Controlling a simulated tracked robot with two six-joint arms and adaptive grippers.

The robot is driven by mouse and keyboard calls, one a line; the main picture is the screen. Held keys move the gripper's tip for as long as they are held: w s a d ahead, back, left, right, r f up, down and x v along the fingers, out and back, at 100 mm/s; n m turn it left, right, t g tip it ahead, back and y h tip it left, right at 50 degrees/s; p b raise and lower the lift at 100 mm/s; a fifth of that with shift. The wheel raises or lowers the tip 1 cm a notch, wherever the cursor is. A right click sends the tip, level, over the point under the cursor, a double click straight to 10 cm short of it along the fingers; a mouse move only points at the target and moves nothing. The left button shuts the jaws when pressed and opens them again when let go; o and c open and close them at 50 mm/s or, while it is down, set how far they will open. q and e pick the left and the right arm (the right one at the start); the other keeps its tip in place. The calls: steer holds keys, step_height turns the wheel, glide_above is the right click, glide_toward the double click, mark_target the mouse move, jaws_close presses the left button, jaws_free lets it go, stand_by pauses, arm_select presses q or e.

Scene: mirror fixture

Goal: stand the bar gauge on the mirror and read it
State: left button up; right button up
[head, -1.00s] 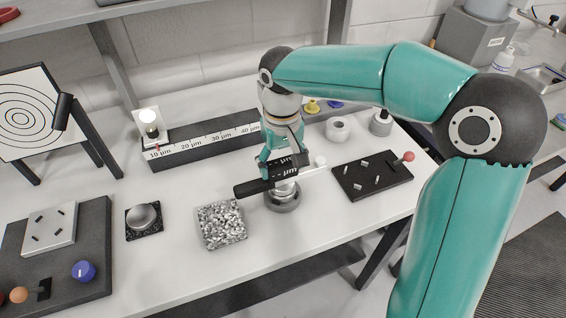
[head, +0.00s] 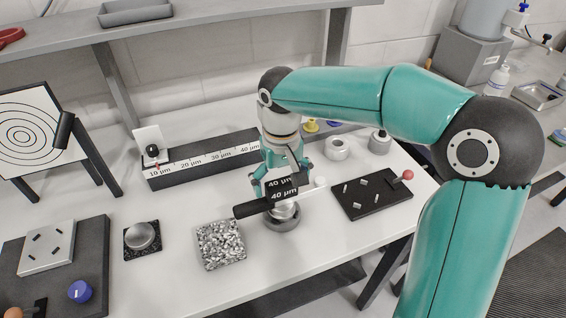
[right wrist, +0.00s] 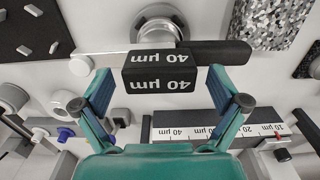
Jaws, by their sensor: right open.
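The bar gauge (head: 252,208), a dark bar with a black block marked "40 µm" on two faces, rests across or just over a round silver fixture (head: 281,223), which I take for the mirror's mount. The block hides most of the mirror. The gauge also shows in the right wrist view (right wrist: 222,52), its "40 µm" upside down, with the round fixture (right wrist: 152,18) behind it. My right gripper (head: 273,183) is above the gauge. In the right wrist view my right gripper (right wrist: 163,97) has its fingers spread on either side of the block, with gaps. My left gripper is not in view.
A long black rack (head: 205,170) with a 10 to 40 µm scale stands behind. A speckled square block (head: 221,244) and a silver disc (head: 141,235) lie to the left. A black pegged board (head: 372,194) lies to the right. Bare white table shows in front.

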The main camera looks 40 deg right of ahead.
step_height(320, 180, up, 12)
steer(key=shift+f+p, duration=0.15)
steer(key=shift+p, duration=0.3)
stand_by(0.4)
